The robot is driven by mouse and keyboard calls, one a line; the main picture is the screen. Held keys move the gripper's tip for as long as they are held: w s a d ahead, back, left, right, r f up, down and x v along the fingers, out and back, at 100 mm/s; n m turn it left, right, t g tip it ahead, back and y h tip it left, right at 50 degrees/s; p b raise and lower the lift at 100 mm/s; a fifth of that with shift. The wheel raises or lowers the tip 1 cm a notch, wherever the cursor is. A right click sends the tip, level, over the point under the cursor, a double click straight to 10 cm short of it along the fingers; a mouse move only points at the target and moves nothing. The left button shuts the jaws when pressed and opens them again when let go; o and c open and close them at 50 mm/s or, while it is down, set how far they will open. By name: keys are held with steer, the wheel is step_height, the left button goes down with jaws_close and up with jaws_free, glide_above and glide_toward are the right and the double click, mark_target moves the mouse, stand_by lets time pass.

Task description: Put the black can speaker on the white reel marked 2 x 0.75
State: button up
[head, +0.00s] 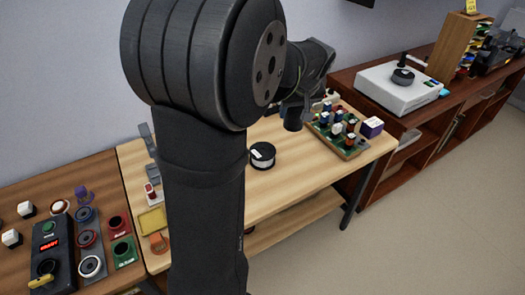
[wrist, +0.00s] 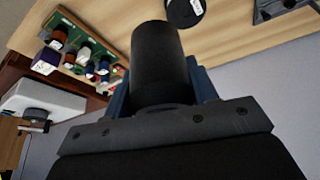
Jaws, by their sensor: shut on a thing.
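The black can speaker (head: 292,123) hangs below my gripper (head: 296,108), above the middle table. In the wrist view the speaker (wrist: 158,55) is a plain dark cylinder between the blue fingers of my gripper (wrist: 162,88), which is shut on it. The reel (head: 262,156) lies flat on the table, to the left of and below the speaker in the head view, with white around its side and a dark top with a small pale label. The reel (wrist: 184,12) also shows at the top edge of the wrist view, apart from the speaker. Its marking is too small to read.
A green board (head: 340,138) with several small components stands right of the reel, with a purple-and-white box (head: 371,127) beside it. A white turntable-like device (head: 400,88) sits on the brown cabinet. Bare table surrounds the reel's front and right. My arm hides part of the table's left.

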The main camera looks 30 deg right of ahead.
mark_target(292, 126)
steer(key=f, duration=0.6)
steer(key=shift+w+a+f, duration=0.1)
steer(key=shift+w, duration=0.15)
steer(key=shift+w+a+f, duration=0.65)
steer(key=shift+w+f, duration=1.1)
steer(key=shift+f, duration=0.05)
steer(key=shift+w+a+f, duration=0.7)
steer(key=shift+w+f, duration=1.05)
steer(key=shift+f, duration=0.05)
steer(key=shift+w+a+f, duration=0.65)
steer(key=shift+w+f, duration=1.1)
steer(key=shift+f, duration=0.05)
steer(key=shift+f, duration=0.1)
steer(key=o, duration=1.1)
steer(key=shift+f, duration=0.1)
steer(key=shift+o, duration=0.2)
steer(key=v, duration=1.2)
